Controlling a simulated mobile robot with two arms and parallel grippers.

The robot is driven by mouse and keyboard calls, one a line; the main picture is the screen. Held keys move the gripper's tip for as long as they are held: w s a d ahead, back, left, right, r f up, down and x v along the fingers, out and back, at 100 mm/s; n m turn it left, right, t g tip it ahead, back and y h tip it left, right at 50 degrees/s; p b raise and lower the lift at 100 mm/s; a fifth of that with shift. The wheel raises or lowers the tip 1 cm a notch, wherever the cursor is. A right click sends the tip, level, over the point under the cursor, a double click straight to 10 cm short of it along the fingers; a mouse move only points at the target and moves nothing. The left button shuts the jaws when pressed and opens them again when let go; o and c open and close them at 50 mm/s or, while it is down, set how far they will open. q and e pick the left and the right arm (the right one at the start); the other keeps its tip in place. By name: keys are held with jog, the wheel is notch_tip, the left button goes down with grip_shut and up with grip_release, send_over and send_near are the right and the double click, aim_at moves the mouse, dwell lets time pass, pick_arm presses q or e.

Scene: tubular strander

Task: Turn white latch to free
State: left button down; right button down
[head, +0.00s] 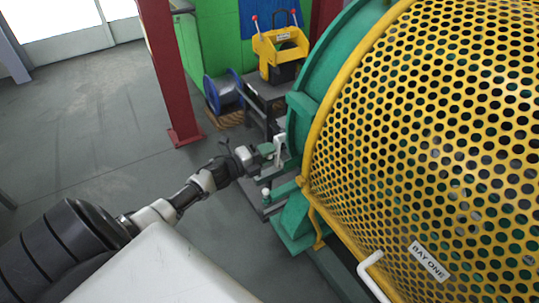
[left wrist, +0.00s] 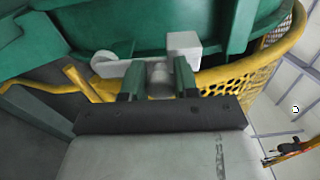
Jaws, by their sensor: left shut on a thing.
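The white latch (head: 279,151) sits on the side of the green machine frame, by the lower left edge of the yellow perforated guard. In the left wrist view the white latch (left wrist: 183,45) shows as a bar with a rounded end at left and a square block at right. My left gripper (head: 269,150) reaches it from the left in the head view. In the left wrist view its two green fingers (left wrist: 159,78) are shut on the bar of the latch, between the rounded end and the block. The fingers hide part of the bar. My right gripper is not in view.
The yellow perforated guard (head: 430,130), marked BAY ONE, fills the right side, with a white handle (head: 372,262) low on it. The floor at left is clear.

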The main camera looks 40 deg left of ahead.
pick_arm(q)
jog(key=shift+w+a+r+n, duration=0.1)
jog(key=shift+w+a+n, duration=0.05)
jog(key=shift+a+n, duration=0.25)
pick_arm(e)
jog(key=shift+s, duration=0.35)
pick_arm(q)
jog(key=c, duration=0.8)
grip_release()
jog(key=shift+c, duration=0.2)
jog(key=v, duration=1.1)
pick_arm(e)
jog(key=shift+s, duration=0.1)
pick_arm(q)
jog(key=shift+d, duration=0.1)
